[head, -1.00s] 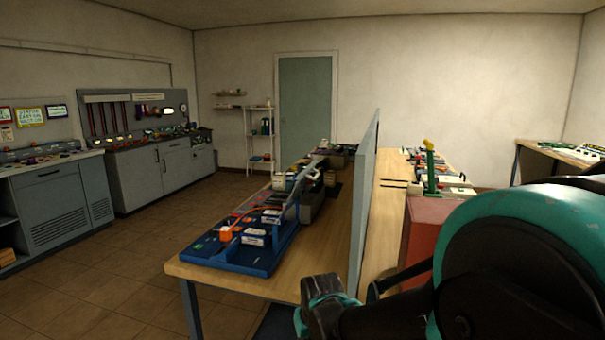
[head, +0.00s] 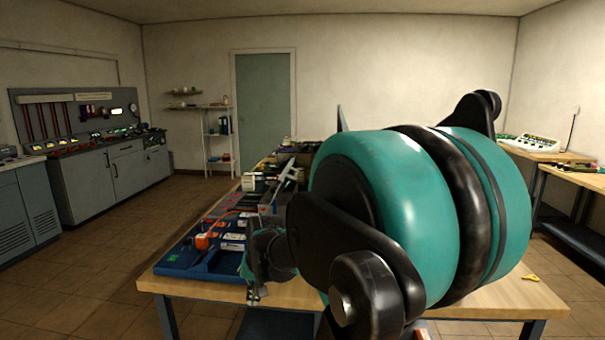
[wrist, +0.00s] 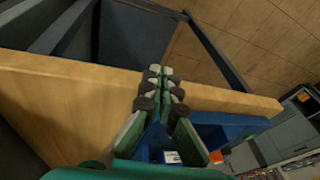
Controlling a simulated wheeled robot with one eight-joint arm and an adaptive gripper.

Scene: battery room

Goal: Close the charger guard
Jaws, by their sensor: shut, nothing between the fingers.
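A blue charger base (head: 185,262) lies on the near end of the wooden bench (head: 285,292), with an orange block (head: 202,241) and white-labelled units on it. A tilted grey panel (head: 286,170) rises behind it; it may be the guard, and I cannot tell how far open it stands. My gripper (head: 255,296) points down at the bench's front edge, just right of the base. In the wrist view my gripper (wrist: 160,72) has its fingertips together and empty above the bench edge. The blue base (wrist: 240,122) lies beside the fingers there. My arm hides the bench's middle.
Grey cabinets (head: 105,180) line the left wall. A door (head: 263,100) and small shelves (head: 218,140) are at the back. Another bench (head: 555,155) stands at right. Tiled floor (head: 90,270) is clear at left.

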